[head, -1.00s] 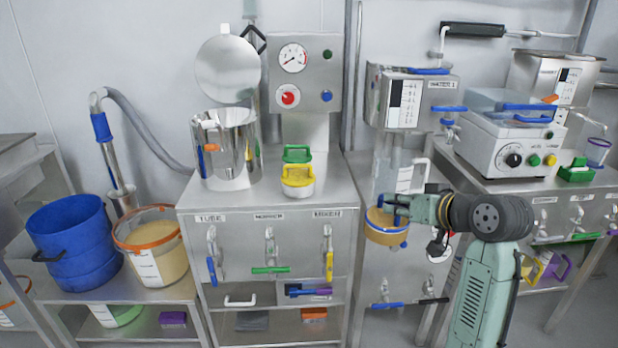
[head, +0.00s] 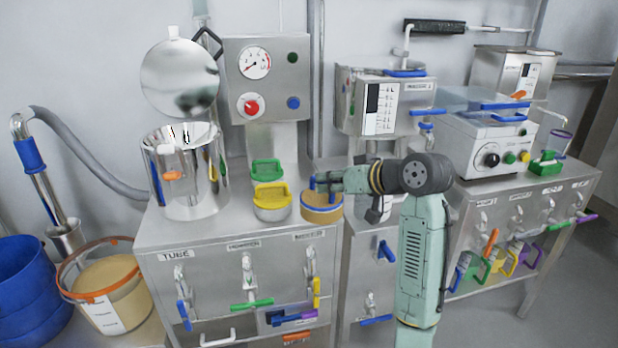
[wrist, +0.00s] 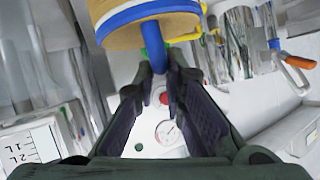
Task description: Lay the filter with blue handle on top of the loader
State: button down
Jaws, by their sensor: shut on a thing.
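My gripper (head: 322,184) is shut on the blue handle of a round tan filter (head: 321,210). In the wrist view the fingers (wrist: 159,72) close on the blue handle (wrist: 152,38), and the filter's tan body with a blue band (wrist: 150,14) shows beyond them. In the head view the filter is at the right front edge of the steel cabinet top (head: 235,226), right of the yellow-handled filter (head: 272,202). I cannot tell whether it touches the top. No part is clearly readable as the loader; the small cabinet labels are blurred.
A green-handled filter (head: 266,172) stands behind the yellow one. An open steel vessel (head: 187,180) with a raised round lid (head: 180,78) is at left. A gauge panel (head: 268,80) rises behind. The cabinet top's front left is clear. A water dispenser (head: 385,100) stands right.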

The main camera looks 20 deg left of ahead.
jog(key=shift+w+a+f+p, duration=0.6)
jog(key=shift+w+a+f, duration=0.25)
jog(key=shift+w, duration=0.75)
jog(key=shift+w+a+f+p, duration=0.6)
jog(key=shift+w+a, duration=0.35)
jog(key=shift+w, duration=0.7)
jog(key=shift+w+a+f+p, duration=0.55)
jog(key=shift+w+a+f, duration=0.3)
jog(key=shift+w, duration=0.75)
jog(key=c, duration=1.7)
grip_release()
jog(key=shift+f, duration=0.1)
jog(key=shift+o, duration=0.2)
jog(key=b+v, duration=0.2)
jog(key=v, duration=1)
jog(key=shift+a, duration=0.15)
